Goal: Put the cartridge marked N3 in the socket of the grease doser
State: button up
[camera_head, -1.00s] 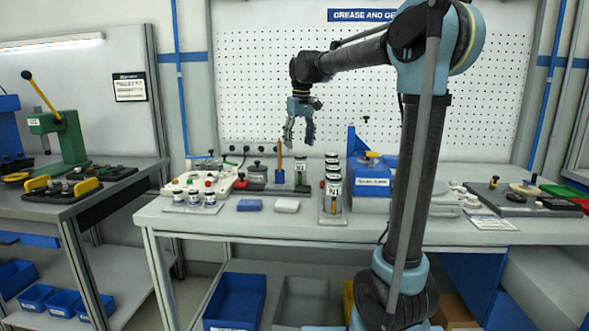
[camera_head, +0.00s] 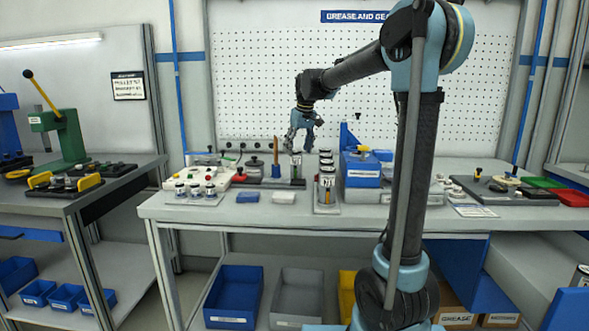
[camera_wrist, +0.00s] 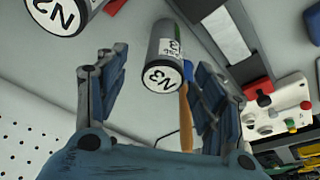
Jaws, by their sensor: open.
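The cartridge marked N3 (camera_wrist: 162,62) is a dark cylinder with a white label and lid. In the wrist view it shows between my spread fingers, apart from both. My gripper (camera_head: 303,139) is open and points down above the bench; its fingers also show in the wrist view (camera_wrist: 160,100). In the head view a dark upright cylinder (camera_head: 297,169) stands below it, seemingly N3. A cartridge marked N2 (camera_wrist: 62,14) is at the wrist view's upper left. A blue-and-white unit (camera_head: 361,170) right of the cartridge row may be the grease doser; its socket is not distinguishable.
A row of cartridges (camera_head: 327,181) stands close right of my gripper. A wooden-handled tool (camera_head: 276,152) stands close left. A white button panel (camera_head: 213,176) is further left.

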aim_at(294, 163)
jog(key=shift+a+x, duration=0.2)
jog(key=shift+x, duration=1.8)
jog(key=shift+a+x, duration=0.15)
jog(key=shift+x, duration=1.8)
jog(key=shift+r, duration=0.1)
jog(key=c, duration=1.4)
